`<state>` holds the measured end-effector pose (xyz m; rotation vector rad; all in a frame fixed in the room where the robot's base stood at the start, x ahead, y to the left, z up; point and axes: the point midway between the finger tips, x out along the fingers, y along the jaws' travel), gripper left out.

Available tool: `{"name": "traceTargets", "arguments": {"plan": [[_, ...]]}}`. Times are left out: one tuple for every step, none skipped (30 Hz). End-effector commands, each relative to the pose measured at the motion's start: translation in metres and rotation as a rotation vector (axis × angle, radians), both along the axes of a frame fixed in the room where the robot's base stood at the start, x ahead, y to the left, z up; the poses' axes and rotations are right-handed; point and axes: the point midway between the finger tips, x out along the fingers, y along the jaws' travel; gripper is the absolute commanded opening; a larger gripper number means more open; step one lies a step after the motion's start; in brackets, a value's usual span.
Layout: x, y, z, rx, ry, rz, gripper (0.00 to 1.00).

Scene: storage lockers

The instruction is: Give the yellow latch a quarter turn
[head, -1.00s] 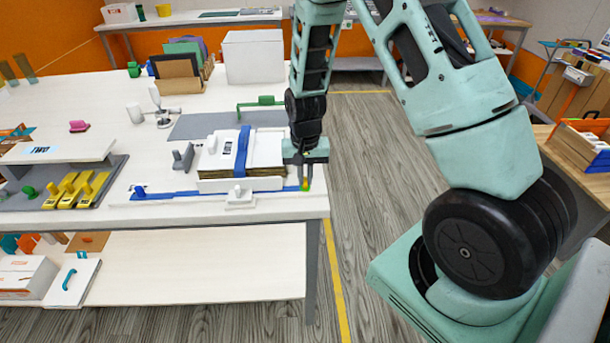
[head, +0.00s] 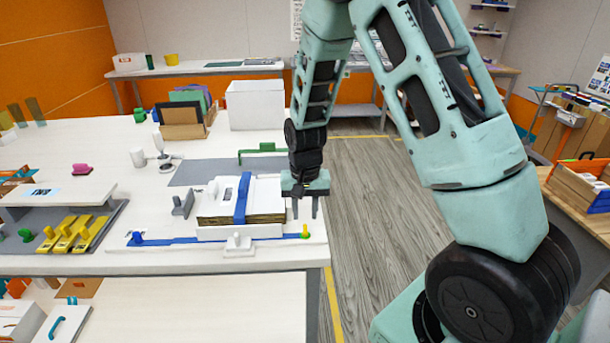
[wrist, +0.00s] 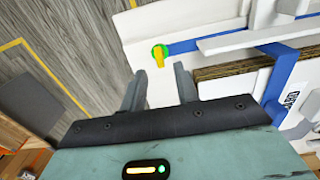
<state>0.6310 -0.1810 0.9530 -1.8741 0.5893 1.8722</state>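The yellow latch (head: 305,232) is small and sits on a green round base at the right end of a blue strip, near the table's right front corner. In the wrist view the latch (wrist: 159,58) points down the picture from its base, crosswise to the blue strip (wrist: 196,45). My gripper (head: 304,214) hangs above and slightly behind the latch, clear of it. In the wrist view my gripper (wrist: 160,80) has its two fingers spread apart with nothing between them, and the latch shows just beyond the fingertips.
A white-topped stack (head: 218,205) bound by a blue strap stands left of my gripper. A white block (head: 238,243) stands in front of it, and a grey bracket (head: 183,204) to its left. The floor right of the table is clear.

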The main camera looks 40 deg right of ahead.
Motion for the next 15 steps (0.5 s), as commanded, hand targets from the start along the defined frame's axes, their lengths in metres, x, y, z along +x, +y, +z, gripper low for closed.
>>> {"name": "traceTargets", "arguments": {"plan": [[0.001, 0.0, 0.014, -0.001, -0.008, 0.001, 0.31], [0.001, 0.0, 0.021, -0.001, -0.008, 0.001, 0.31], [0.001, 0.0, 0.03, 0.0, -0.007, 0.001, 0.31], [0.001, 0.0, 0.037, -0.001, -0.008, 0.001, 0.31], [0.001, 0.0, 0.044, -0.001, -0.008, 0.001, 0.31], [0.001, 0.0, 0.054, -0.001, -0.007, 0.001, 0.31], [0.001, 0.0, 0.061, -0.001, -0.008, 0.001, 0.31], [0.001, 0.0, 0.068, -0.001, -0.008, 0.001, 0.31], [0.001, 0.0, 0.077, -0.001, -0.008, 0.001, 0.31], [0.001, 0.0, 0.083, 0.0, -0.007, 0.001, 0.31], [0.001, 0.0, 0.09, -0.001, -0.008, 0.001, 0.31], [0.001, 0.0, 0.097, 0.0, -0.006, 0.001, 0.31], [0.001, 0.0, 0.102, -0.001, -0.007, 0.001, 0.31], [0.001, 0.0, 0.107, 0.0, -0.006, 0.0, 0.31], [0.001, 0.0, 0.113, 0.0, -0.006, 0.0, 0.31]]}}
